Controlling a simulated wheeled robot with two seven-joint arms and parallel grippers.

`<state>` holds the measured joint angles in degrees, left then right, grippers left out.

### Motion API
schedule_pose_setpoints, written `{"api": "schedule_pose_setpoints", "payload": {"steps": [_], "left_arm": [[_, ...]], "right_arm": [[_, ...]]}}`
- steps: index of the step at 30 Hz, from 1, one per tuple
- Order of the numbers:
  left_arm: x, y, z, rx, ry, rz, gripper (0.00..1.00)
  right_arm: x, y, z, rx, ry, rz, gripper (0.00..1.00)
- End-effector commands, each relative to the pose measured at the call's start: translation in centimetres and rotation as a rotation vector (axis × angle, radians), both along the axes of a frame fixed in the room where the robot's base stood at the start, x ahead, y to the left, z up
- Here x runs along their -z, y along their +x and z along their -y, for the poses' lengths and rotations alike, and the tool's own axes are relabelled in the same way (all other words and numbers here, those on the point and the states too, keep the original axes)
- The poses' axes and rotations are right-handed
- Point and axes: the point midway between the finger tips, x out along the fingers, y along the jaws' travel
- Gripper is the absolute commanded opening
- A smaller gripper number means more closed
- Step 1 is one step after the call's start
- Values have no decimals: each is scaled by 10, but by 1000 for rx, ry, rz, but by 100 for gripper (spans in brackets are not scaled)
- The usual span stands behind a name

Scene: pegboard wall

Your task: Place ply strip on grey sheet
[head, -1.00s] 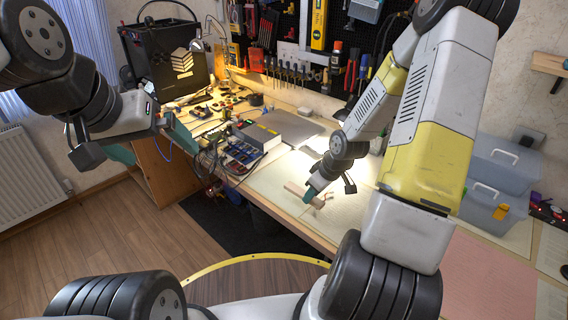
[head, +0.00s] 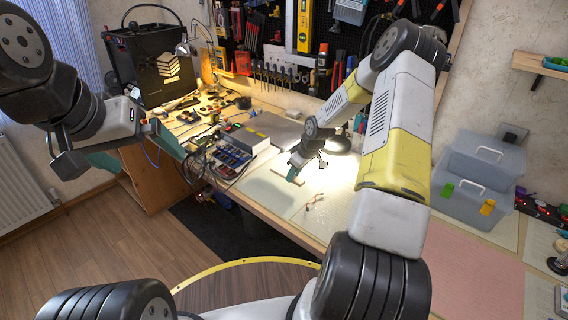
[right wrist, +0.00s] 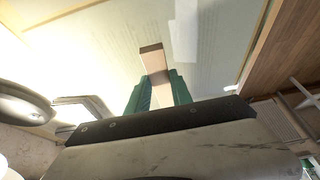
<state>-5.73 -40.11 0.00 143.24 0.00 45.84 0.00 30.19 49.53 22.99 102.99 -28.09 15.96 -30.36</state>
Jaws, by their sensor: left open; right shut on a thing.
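The ply strip is a short light-wood piece; in the right wrist view the ply strip (right wrist: 153,59) sticks out from between the green fingers of my right gripper (right wrist: 158,92). In the head view my right gripper (head: 293,174) is shut on it, low over the pale bench mat; I cannot tell whether the strip touches the mat. The grey sheet (head: 281,127) lies flat farther back on the bench, beyond the gripper and partly behind the grey box. My left gripper (head: 138,150) is open and empty, off the bench's front left edge.
A grey box (head: 245,138) and a tray of blue parts (head: 230,157) stand left of the right gripper. A small part with wires (head: 315,201) lies in front of it. A lamp base stands behind it. Clear plastic bins (head: 475,180) stand at right.

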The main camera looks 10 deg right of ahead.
Motion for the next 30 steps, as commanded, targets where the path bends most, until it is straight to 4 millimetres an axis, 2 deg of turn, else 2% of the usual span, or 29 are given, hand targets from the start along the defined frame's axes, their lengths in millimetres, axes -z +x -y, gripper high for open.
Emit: {"api": "schedule_pose_setpoints", "payload": {"steps": [3,13,14,16,26,30], "left_arm": [[0,0,0,0,0,0,100],[0,0,0,0,0,0,100],[0,0,0,0,0,0,100],[0,0,0,0,0,0,100],[0,0,0,0,0,0,100],[0,0,0,0,0,0,100]], "right_arm": [[13,0,0,-1,-1,1,0],[16,0,0,0,-1,2,0],[15,1,0,0,-1,2,32],[15,0,0,0,-1,2,46],[14,0,1,0,-1,2,48],[4,-2,3,1,-1,3,48]]}}
